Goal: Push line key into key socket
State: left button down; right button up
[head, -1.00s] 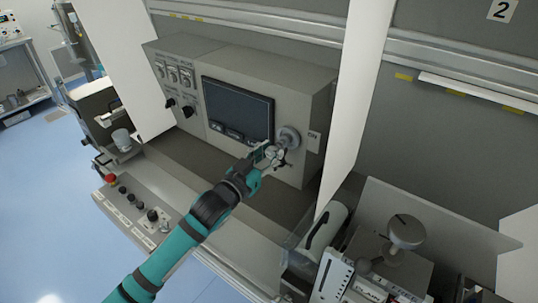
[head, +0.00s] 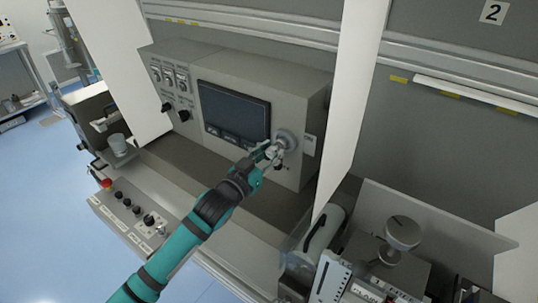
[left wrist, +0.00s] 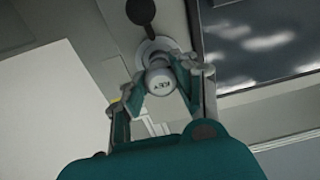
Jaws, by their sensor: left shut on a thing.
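The line key (left wrist: 160,80) is a pale round knob marked KEY, seen between my left fingers in the left wrist view. My left gripper (head: 272,152) is shut on it, close in front of the control box's right side. The key socket (head: 287,138) is a round grey boss right of the screen, partly hidden behind the gripper. In the left wrist view a pale round base (left wrist: 157,47) shows just behind the key. I cannot tell how deep the key sits. My right gripper does not show.
The grey control box (head: 315,105) carries a dark screen (head: 234,111) and switches. White panels stand at its left and right (head: 347,110). A lower panel (head: 140,213) has several knobs and a red button. A machine with a round knob (head: 402,232) stands at the front right.

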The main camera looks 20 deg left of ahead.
pick_arm(q)
jog(key=c, duration=1)
grip_release()
jog(key=shift+o, duration=0.2)
jog(key=v, duration=1.2)
